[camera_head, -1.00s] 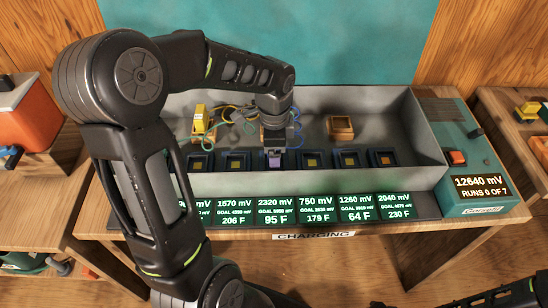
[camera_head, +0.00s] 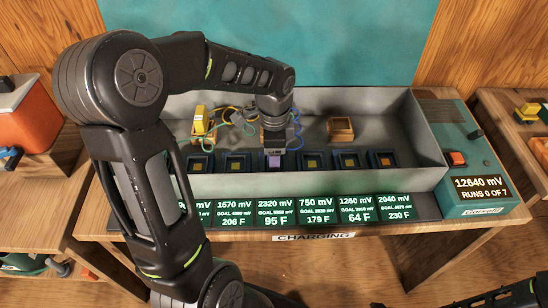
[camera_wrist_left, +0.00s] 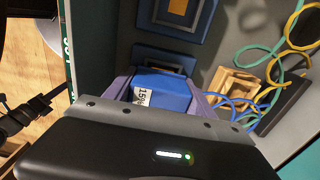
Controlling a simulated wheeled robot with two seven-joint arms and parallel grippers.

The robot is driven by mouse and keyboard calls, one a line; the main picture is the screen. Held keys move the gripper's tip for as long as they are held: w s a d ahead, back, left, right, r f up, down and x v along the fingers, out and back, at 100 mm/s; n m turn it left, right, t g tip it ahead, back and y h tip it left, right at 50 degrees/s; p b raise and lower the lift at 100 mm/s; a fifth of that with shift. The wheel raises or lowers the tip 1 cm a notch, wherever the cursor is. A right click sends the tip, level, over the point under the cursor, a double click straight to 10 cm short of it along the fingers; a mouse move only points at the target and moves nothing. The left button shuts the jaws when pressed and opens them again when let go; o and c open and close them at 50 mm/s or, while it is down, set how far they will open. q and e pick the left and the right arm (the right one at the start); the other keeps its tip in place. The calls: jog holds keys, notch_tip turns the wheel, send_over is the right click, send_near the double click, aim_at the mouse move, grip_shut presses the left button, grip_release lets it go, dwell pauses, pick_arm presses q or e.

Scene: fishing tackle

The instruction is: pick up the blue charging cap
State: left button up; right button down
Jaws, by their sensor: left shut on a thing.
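The blue charging cap (camera_wrist_left: 165,88) has a white label starting with "15" and shows in the left wrist view. My left gripper (camera_wrist_left: 158,97) is shut on it, with one purple-grey finger on each side. In the head view my left gripper (camera_head: 274,156) points down at the row of sockets in the grey tray, near the 2320 mV display. The gripper hides most of the cap there. I cannot tell whether the cap is clear of its socket. My right gripper is not in view; only part of that arm shows at the bottom right.
The grey tray (camera_head: 395,180) has raised walls. Several dark blue sockets stand beside the gripper. Coloured cables (camera_wrist_left: 295,40) and a small wooden box (camera_head: 340,128) lie behind. A teal unit with a red button (camera_head: 457,158) stands at the right.

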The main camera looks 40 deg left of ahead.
pick_arm(q)
notch_tip(320, 180, up, 10)
jog(key=shift+r+b, duration=0.1)
jog(key=shift+b, duration=0.35)
dwell(0.5)
